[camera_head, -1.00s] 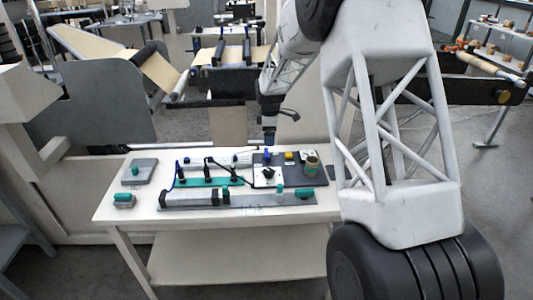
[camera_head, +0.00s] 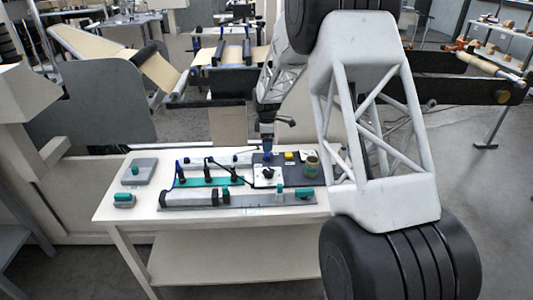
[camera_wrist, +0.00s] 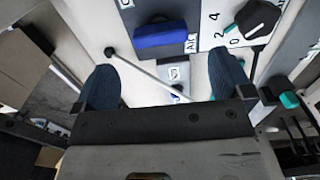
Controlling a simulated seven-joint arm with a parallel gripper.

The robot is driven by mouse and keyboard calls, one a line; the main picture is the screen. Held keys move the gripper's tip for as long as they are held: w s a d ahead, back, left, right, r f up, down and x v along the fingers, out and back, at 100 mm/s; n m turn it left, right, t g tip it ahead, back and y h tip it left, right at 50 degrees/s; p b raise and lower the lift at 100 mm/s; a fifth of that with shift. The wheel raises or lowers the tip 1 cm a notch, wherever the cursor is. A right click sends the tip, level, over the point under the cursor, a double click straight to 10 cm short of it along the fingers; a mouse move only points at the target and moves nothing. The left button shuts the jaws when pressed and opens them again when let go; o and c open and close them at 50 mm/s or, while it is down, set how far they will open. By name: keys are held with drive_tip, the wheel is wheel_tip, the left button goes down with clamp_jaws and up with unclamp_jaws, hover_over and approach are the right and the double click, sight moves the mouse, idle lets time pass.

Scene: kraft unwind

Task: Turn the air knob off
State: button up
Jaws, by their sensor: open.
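The air knob (camera_wrist: 160,35) is a blue bar-shaped knob beside a white label reading "AIR" in the wrist view. It lies crosswise, ahead of my fingertips near the top of that picture. My gripper (camera_wrist: 165,80) is open, its two blue-padded fingers apart with no knob between them. In the head view my gripper (camera_head: 267,146) is just above the blue air knob (camera_head: 267,156) at the back of the dark panel (camera_head: 310,178) and partly covers it. I cannot tell there whether they touch.
A black dial knob (camera_wrist: 258,18) with a numbered scale is right of the air knob. A thin ball-ended rod (camera_wrist: 145,72) crosses between my fingers in the picture. A yellow button (camera_head: 289,155) and a round greenish object (camera_head: 312,160) stand close right on the panel.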

sight(267, 155)
drive_tip(key=shift+f, duration=3.2)
drive_tip(key=c, duration=0.9)
